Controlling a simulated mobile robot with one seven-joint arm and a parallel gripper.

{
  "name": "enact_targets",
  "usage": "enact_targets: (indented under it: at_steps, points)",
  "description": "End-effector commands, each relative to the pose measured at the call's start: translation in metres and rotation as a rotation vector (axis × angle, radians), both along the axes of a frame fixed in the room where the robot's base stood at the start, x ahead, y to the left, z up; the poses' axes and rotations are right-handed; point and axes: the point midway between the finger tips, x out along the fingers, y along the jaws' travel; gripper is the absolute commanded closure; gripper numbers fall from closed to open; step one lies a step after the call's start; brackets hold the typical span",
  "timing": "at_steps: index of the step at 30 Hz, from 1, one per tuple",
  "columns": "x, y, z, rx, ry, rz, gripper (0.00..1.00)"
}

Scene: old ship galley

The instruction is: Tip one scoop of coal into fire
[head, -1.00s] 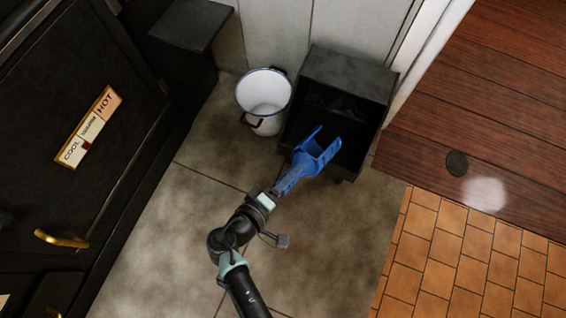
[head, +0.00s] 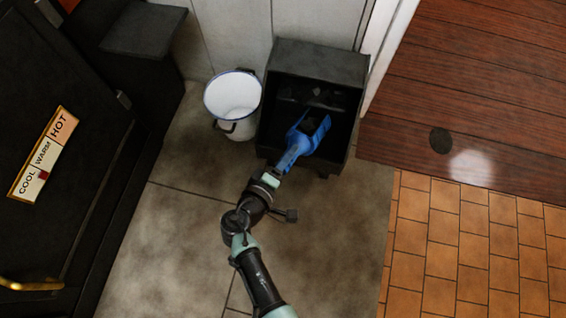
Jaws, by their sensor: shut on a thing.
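A blue scoop (head: 298,146) is at the end of my arm, in the open front of a black coal box (head: 318,58). My gripper (head: 272,179) is shut on the scoop's handle end. Dark lumps of coal (head: 318,97) show inside the box, and something dark lies in the scoop's mouth, probably coal. The fire itself does not show. A black stove (head: 75,215) with a COOL, WARM, HOT gauge (head: 43,155) stands at the left.
A white enamel bucket (head: 233,98) stands against the box's left side. A dark block (head: 145,28) is at the back left. Grey floor (head: 165,235) is clear between stove and box. Wooden boards (head: 480,100) and orange tiles (head: 450,240) lie to the right.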

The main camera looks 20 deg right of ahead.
Motion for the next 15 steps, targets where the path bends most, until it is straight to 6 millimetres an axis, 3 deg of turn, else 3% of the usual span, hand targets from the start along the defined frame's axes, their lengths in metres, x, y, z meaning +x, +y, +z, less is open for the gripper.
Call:
enact_targets:
  at_steps: [5, 15]
  points:
    - [0.010, -0.011, -0.009, -0.002, -0.003, 0.000, 1.00]
    - [-0.001, 0.003, -0.012, -0.096, -0.084, 0.004, 1.00]
